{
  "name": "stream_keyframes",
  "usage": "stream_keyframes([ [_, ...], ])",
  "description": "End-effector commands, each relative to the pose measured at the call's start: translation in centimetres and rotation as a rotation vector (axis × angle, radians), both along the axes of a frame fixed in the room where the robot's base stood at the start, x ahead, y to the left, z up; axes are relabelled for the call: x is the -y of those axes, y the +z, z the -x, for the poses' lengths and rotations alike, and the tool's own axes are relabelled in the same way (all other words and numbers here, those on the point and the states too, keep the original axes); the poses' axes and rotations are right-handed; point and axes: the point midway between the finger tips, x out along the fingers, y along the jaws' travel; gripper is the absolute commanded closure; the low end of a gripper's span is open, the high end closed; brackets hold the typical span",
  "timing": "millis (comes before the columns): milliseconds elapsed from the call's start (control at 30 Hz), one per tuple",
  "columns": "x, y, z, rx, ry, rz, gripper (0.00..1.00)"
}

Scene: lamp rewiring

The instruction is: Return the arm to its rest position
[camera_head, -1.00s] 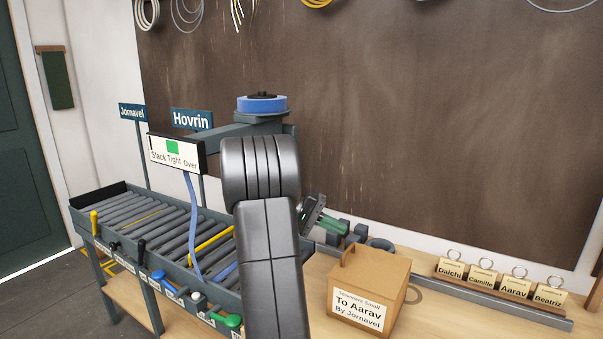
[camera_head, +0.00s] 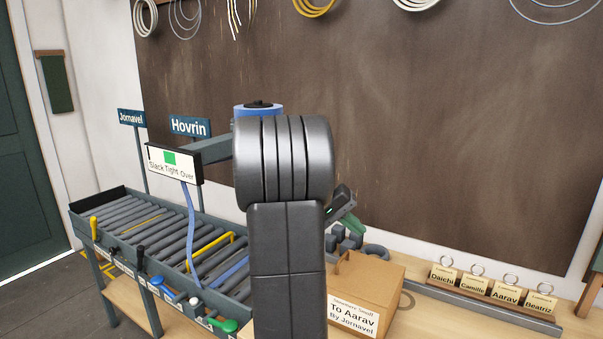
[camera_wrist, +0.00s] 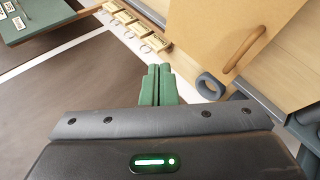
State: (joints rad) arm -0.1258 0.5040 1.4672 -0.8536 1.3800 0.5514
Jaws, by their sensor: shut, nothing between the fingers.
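My gripper shows in the wrist view (camera_wrist: 158,72) with its two green fingers together and nothing between them. In the head view only a small dark and green part of it (camera_head: 350,218) shows, to the right of my arm and above the cardboard box (camera_head: 380,282). My arm's dark links fill the middle of the head view and hide part of the bench. The gripper appears apart from the box and the board.
A roller conveyor (camera_head: 150,228) with coloured levers runs at the left, under a "Slack Tight Over" gauge (camera_head: 172,166). A blue spool (camera_head: 258,110) stands behind my arm. Name tags (camera_head: 505,292) stand on the right of the bench. A grey ring (camera_wrist: 208,86) lies near the box.

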Motion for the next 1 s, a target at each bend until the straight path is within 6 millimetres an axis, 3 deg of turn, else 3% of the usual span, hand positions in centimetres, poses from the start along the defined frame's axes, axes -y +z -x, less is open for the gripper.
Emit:
stream_keyframes([
  [133,1.7,1.8,1.0,0.065,-0.004,-0.095,1.0],
  [400,4.7,3.5,2.9,0.173,-0.005,-0.272,1.0],
  [1000,9.6,4.3,5.9,0.332,-0.004,-0.54,1.0],
])
